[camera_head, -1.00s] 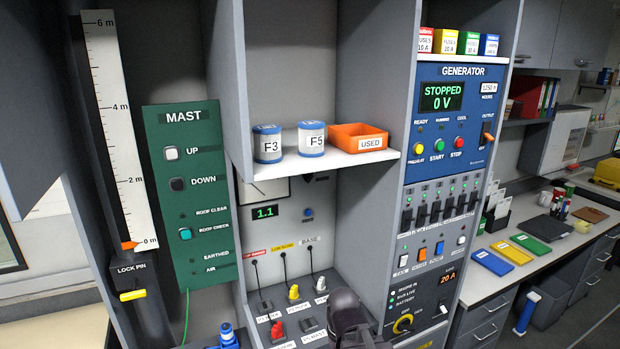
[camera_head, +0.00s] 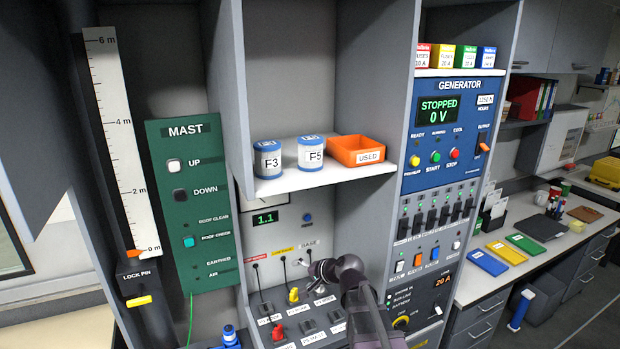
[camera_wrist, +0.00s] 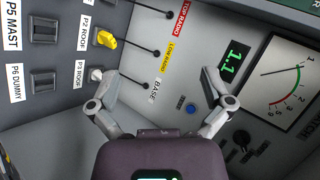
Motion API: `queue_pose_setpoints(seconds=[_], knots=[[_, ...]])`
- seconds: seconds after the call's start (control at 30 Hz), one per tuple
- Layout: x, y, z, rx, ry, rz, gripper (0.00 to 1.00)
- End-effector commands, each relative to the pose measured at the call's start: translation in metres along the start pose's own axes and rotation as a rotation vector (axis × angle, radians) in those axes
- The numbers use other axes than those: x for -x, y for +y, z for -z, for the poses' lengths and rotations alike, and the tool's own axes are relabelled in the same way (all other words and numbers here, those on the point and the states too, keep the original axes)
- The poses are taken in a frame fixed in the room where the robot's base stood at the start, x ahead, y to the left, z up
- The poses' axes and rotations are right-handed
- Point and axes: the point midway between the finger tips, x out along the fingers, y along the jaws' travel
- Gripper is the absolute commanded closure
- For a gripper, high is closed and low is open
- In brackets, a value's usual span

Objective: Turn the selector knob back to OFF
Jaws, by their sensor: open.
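Two rotary knobs show, and I cannot tell for sure which is the selector. A black knob (camera_wrist: 241,141) is on the grey wall panel below the dial meter, at the right of the wrist view. The settings of both are too small to read. My gripper (camera_head: 319,268) is open and empty in front of the plug panel below the shelf. In the wrist view its fingers (camera_wrist: 155,95) are spread wide, with the black knob outside them, beyond the right finger.
A dial meter (camera_wrist: 288,80), green 1.1 display (camera_wrist: 234,61) and blue button (camera_wrist: 191,109) share the wall panel. Cables and plugs, including a yellow plug (camera_wrist: 106,40), lie close left. A shelf (camera_head: 300,181) overhangs my gripper, and the generator column (camera_head: 447,120) stands right.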

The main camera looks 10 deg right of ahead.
Motion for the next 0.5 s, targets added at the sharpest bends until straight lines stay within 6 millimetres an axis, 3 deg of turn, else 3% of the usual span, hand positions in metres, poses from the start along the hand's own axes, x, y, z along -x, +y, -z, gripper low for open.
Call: queue_pose_setpoints(seconds=[0.03, 0.2, 0.4, 0.5], knots=[[0.003, -0.02, 0.017, -0.064, 0.03, 0.06, 0.0], [0.014, -0.07, 0.066, -0.312, 0.124, 0.274, 0.0], [0.038, -0.111, 0.127, -0.619, 0.218, 0.507, 0.0], [0.049, -0.122, 0.152, -0.752, 0.251, 0.598, 0.0]])
